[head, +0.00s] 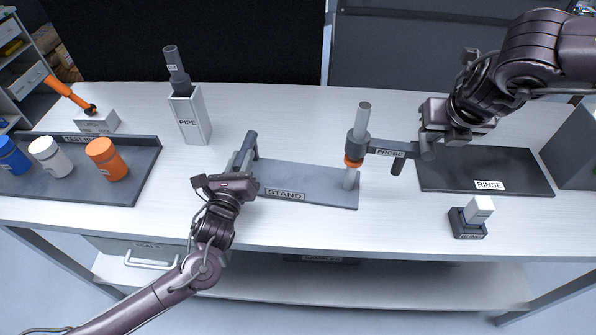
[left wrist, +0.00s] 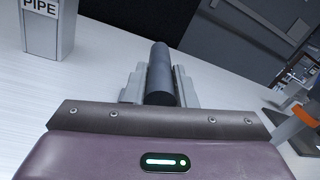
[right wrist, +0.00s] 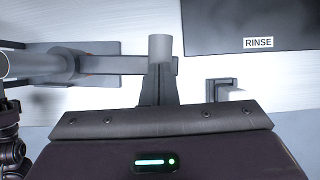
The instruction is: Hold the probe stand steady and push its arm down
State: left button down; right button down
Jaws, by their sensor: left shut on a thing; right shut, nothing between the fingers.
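The probe stand has a flat grey base (head: 308,182) labelled STAND and a pale upright post (head: 362,118) at its right end. An orange ring (head: 354,162) sits on the post below the dark collar. The arm (head: 388,151) labelled PROBE reaches right from the collar, and a dark probe (head: 397,167) hangs under it. My left gripper (head: 243,163) is shut on the dark handle (left wrist: 161,75) at the base's left end. My right gripper (head: 428,148) is shut and empty at the arm's right end, by a grey cylindrical knob (right wrist: 160,48); contact is unclear.
A dark RINSE mat (head: 500,168) lies right of the arm, with a small white-topped block (head: 472,215) in front. A PIPE holder (head: 190,118) stands behind the left gripper. A tray (head: 125,185) with several bottles is at the left.

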pick_arm(q)
jog(key=shift+s+d+f, duration=0.1)
jog(key=shift+s+f, duration=0.1)
jog(key=shift+f, duration=0.55)
pick_arm(e)
jog(key=shift+s+f, duration=0.1)
jog(key=shift+f, duration=1)
jog(key=shift+r, duration=1.85)
pick_arm(q)
jog(key=c, duration=1.6)
grip_release()
jog(key=o, duration=0.5)
jog(key=shift+w+r, duration=0.1)
jog(key=shift+w, duration=0.1)
pick_arm(e)
jog(key=shift+w, duration=0.3)
pick_arm(q)
jog(key=shift+r, duration=0.15)
